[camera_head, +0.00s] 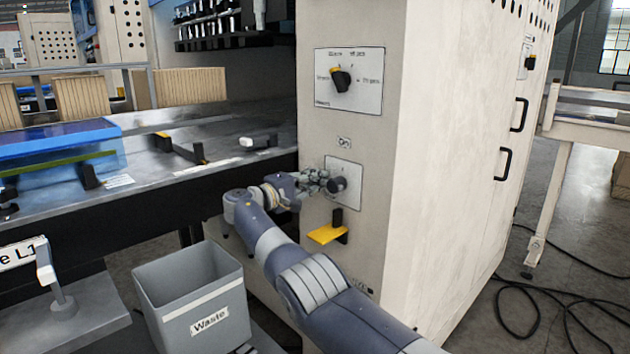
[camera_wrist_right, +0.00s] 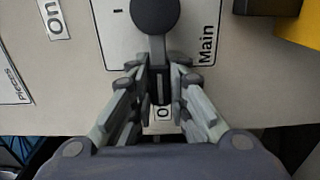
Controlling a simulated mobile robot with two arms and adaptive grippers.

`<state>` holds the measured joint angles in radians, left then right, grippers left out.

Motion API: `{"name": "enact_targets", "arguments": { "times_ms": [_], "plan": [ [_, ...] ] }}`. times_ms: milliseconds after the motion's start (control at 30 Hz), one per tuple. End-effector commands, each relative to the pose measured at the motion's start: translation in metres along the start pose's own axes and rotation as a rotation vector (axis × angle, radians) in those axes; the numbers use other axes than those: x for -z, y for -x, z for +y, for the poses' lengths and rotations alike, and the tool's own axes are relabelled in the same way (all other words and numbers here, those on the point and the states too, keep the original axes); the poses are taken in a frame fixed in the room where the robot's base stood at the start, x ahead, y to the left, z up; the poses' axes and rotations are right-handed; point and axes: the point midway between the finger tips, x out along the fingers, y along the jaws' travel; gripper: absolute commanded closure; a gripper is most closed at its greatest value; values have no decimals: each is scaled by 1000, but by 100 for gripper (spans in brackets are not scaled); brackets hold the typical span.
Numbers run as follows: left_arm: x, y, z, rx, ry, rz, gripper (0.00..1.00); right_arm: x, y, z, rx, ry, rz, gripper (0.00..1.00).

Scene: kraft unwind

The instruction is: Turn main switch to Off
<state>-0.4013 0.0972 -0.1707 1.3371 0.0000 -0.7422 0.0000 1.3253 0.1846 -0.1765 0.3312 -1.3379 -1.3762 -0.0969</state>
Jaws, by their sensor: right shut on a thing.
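The main switch is a black round knob (camera_wrist_right: 155,14) with a handle on a white plate labelled "Main" (camera_wrist_right: 207,45). It also shows on the cream cabinet's front in the head view (camera_head: 337,185). My right gripper (camera_wrist_right: 160,85) is shut on the handle, with a finger on each side of it. The gripper (camera_head: 322,181) partly hides the switch in the head view. My left gripper is not in view.
A selector switch (camera_head: 341,79) is on a larger plate above. A yellow tab with a black block (camera_head: 327,234) sticks out below the main switch. A grey waste bin (camera_head: 195,299) stands lower left, and a metal table (camera_head: 226,138) adjoins the cabinet.

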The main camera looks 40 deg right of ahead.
Motion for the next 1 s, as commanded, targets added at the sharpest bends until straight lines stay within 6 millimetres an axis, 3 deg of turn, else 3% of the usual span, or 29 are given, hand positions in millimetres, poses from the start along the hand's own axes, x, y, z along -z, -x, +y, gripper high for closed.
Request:
{"name": "enact_targets", "arguments": {
  "times_ms": [100,133,200,233,667,867,1000],
  "plan": [
    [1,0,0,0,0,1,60,1,0,0,-3,7,4,100],
    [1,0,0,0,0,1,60,1,0,0,-3,7,4,82],
    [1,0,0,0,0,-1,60,1,0,0,-3,7,4,66],
    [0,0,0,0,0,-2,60,1,0,0,-3,6,4,63],
    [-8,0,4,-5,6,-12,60,1,6,-1,-1,3,3,63],
    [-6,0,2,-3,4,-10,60,1,30,-1,-2,1,5,63],
    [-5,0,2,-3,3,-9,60,2,64,-1,-1,2,7,63]
  ]
}}
